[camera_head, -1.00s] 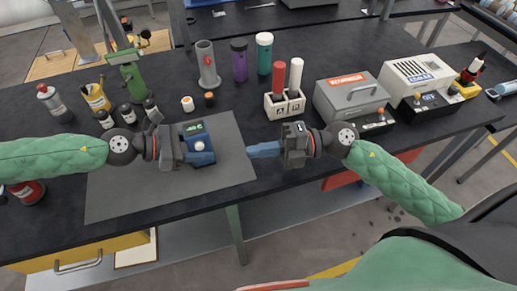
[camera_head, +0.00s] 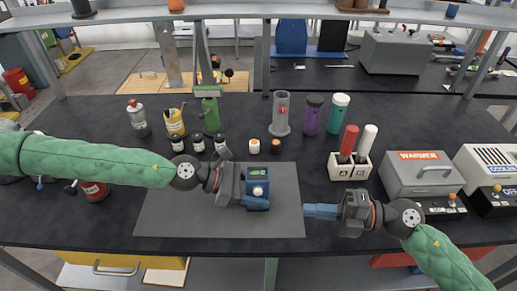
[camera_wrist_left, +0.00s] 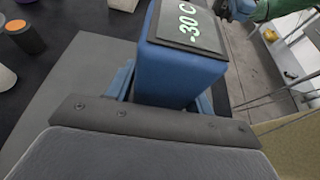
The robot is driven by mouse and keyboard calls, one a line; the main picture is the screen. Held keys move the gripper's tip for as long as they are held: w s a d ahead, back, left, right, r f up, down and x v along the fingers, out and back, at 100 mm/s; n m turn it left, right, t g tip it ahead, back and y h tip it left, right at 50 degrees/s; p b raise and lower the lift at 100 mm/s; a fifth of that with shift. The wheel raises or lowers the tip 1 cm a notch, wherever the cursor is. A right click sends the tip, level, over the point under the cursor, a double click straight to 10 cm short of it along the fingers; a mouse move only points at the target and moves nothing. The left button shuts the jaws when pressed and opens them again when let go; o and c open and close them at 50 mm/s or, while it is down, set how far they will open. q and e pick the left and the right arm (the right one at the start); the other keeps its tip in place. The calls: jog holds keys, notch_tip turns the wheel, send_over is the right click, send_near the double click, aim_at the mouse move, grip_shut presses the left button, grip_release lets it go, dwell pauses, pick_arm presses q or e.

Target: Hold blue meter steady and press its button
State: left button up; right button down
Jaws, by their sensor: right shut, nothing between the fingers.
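The blue meter (camera_head: 257,203) stands over the grey mat, with a green-lit display on top and a pale round button (camera_head: 258,190). In the left wrist view the meter (camera_wrist_left: 180,75) fills the middle, and its display reads about -30 C. My left gripper (camera_head: 250,190) is shut on the meter from the left, with its blue fingers on either side of the body. My right gripper (camera_head: 308,211) is shut and empty, pointing left, a short gap to the right of the meter. The button is not visible in the wrist view.
The grey mat (camera_head: 165,215) lies on the black table. Several bottles, a green stand (camera_head: 210,112) and small jars stand behind it. A white rack (camera_head: 349,170) with red and white handles and the grey warmer box (camera_head: 422,175) stand at the right.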

pick_arm(q)
jog(key=o, duration=0.3)
jog(key=shift+a, duration=0.1)
